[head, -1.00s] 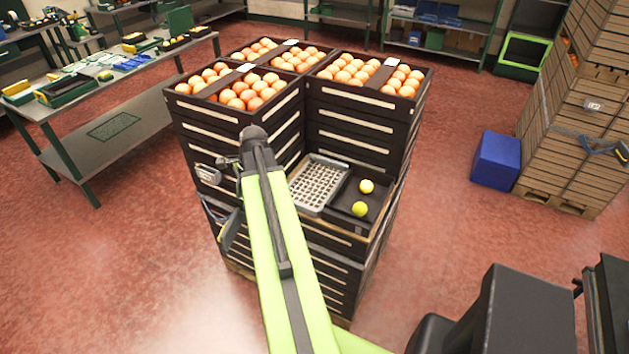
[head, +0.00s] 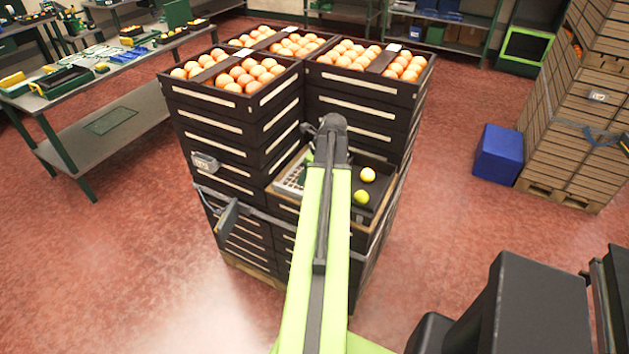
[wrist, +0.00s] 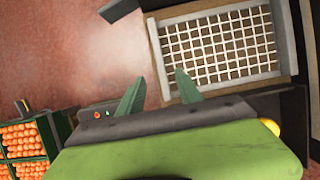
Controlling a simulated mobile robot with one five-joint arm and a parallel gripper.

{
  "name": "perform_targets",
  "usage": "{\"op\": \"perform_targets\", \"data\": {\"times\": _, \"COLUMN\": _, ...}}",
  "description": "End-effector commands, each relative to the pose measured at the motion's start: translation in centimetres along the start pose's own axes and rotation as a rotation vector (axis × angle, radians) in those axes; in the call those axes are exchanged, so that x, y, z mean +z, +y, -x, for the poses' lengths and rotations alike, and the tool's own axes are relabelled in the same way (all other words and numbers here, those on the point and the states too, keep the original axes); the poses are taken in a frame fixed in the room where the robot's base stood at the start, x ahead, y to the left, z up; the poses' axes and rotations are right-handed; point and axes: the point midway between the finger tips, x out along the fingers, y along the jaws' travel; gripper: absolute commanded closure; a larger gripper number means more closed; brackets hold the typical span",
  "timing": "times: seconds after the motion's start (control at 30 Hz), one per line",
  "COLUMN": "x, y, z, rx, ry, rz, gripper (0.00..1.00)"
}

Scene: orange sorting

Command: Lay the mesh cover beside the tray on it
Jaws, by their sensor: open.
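The mesh cover, a pale grid (head: 287,182) in a grey rim, lies on the lower front crate stack, partly hidden by my arm. It fills the upper right of the wrist view (wrist: 215,45). To its right in the head view is a dark, shallow surface (head: 379,188) with two yellow-green balls (head: 368,175); whether this is the tray, I cannot tell. My gripper (wrist: 158,88) is open and empty. Its green fingers stand apart near the grid's near left corner in the wrist view; contact cannot be judged. My arm hides most of the gripper in the head view.
Taller black crates of oranges (head: 240,75) rise behind and left of the low stack. A workbench (head: 110,110) stands left. A blue box (head: 498,155) and a wooden crate stack (head: 580,110) stand right. Red floor around the stack is open.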

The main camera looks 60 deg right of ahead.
Motion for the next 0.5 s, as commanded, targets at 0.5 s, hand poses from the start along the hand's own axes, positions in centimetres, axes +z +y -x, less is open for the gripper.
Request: {"op": "perform_targets", "data": {"times": 0.5, "x": 0.1, "y": 0.0, "z": -6.3, "rx": 0.000, "ry": 0.000, "rz": 0.003, "gripper": 0.58}}
